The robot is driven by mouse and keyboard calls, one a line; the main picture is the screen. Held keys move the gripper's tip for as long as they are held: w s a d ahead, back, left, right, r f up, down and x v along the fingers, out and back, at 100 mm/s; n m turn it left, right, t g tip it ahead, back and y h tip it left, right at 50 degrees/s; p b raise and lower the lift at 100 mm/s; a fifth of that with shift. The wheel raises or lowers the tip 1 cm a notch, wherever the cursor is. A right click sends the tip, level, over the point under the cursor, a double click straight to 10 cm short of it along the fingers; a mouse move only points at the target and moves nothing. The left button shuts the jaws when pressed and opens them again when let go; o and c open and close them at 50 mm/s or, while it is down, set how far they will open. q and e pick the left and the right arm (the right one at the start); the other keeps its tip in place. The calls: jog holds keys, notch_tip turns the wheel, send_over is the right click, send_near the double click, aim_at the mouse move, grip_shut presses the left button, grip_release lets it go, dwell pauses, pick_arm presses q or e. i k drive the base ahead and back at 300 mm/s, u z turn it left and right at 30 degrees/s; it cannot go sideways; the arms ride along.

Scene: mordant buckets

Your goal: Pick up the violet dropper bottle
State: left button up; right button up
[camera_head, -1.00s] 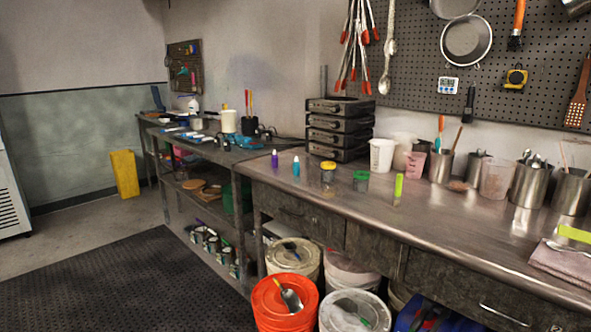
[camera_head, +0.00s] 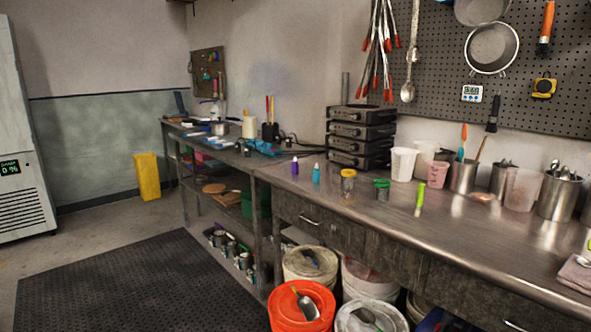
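The violet dropper bottle (camera_head: 295,166) stands upright near the left end of the metal workbench (camera_head: 440,225). A similar blue bottle (camera_head: 316,174) stands just to its right. Neither of my grippers is in view.
Jars with yellow (camera_head: 348,182) and green (camera_head: 382,189) lids and a green upright item (camera_head: 420,198) stand right of the bottles. Black stacked trays (camera_head: 361,136) are behind. Buckets, one orange (camera_head: 300,308), sit below the bench front. A black floor mat (camera_head: 140,285) lies clear at left.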

aim_at(294, 164)
jog(key=k, duration=0.6)
jog(key=u, duration=0.6)
jog(key=i, duration=2.55)
jog(key=z, duration=1.2)
